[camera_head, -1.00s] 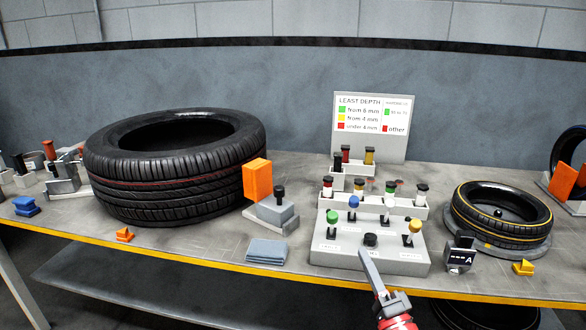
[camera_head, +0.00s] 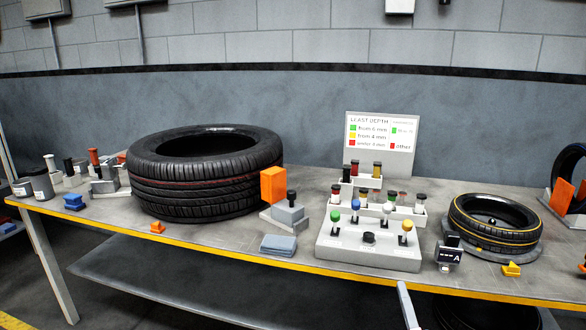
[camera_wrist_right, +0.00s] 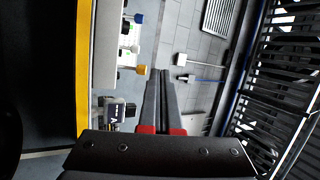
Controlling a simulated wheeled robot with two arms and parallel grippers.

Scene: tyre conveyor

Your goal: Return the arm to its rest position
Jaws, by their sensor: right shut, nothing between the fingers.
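In the right wrist view the two grey fingers (camera_wrist_right: 163,78) lie together, shut and empty. The rest of the right arm is hidden below the head view. My left gripper is not in view. The white control box (camera_head: 345,247) with green, blue, white and yellow knobs stands on the bench behind the right gripper.
The grey bench (camera_head: 215,237) holds a large tyre (camera_head: 205,190), a small yellow-striped tyre (camera_head: 478,229), an orange block (camera_head: 273,187), a folded grey cloth (camera_head: 278,245) and a display marked A (camera_head: 449,255). A sign (camera_head: 381,143) stands behind the box. A lower shelf (camera_head: 180,275) runs underneath.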

